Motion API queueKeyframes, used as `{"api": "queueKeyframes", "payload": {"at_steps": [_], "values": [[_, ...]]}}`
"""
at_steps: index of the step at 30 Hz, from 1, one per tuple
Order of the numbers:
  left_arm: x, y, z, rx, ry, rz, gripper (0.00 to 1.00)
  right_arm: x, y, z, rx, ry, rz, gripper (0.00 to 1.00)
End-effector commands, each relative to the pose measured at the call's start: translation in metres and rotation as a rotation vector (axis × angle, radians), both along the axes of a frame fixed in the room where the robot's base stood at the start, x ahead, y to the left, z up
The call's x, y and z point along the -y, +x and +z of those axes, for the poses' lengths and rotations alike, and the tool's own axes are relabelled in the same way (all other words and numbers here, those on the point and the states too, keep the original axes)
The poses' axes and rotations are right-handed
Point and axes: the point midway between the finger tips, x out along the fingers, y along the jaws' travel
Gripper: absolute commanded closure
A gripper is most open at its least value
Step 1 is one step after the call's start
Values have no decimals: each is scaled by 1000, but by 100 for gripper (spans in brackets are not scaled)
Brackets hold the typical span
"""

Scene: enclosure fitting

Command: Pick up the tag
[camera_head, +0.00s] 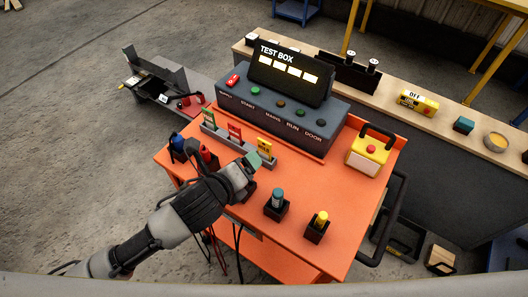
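My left gripper (255,161) is just in front of the yellow tag, at the rack's near right end. Its grey-green tip overlaps the rack in the picture. I cannot tell whether it touches the yellow tag or whether its fingers are apart. My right gripper is not in view.
A grey test box (285,119) stands behind the rack. A yellow box with a red button (369,151) sits to the right. Blue (277,198) and yellow (321,219) capped pieces stand in black holders near the front. Open orange surface lies between.

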Motion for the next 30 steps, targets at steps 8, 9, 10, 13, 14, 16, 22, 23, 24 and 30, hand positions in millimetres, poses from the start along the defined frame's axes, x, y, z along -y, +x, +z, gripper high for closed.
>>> {"api": "queueKeyframes", "payload": {"at_steps": [8,9,10,13,14,16,22,23,24,30], "values": [[9,29,0,406,532,-422,23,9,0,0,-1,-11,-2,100],[9,31,-1,438,573,-454,23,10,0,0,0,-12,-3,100],[9,32,-2,456,599,-471,23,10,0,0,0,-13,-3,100],[10,37,-3,494,649,-509,23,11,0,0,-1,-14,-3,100],[11,39,-5,498,657,-513,23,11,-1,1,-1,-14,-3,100],[17,47,-8,503,662,-518,23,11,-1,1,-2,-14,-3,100],[33,69,-20,501,659,-516,23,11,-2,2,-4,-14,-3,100],[34,72,-21,501,659,-516,23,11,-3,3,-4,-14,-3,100],[35,74,-22,500,660,-517,23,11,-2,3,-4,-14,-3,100],[42,85,-26,501,658,-516,23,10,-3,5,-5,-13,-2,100]]}}
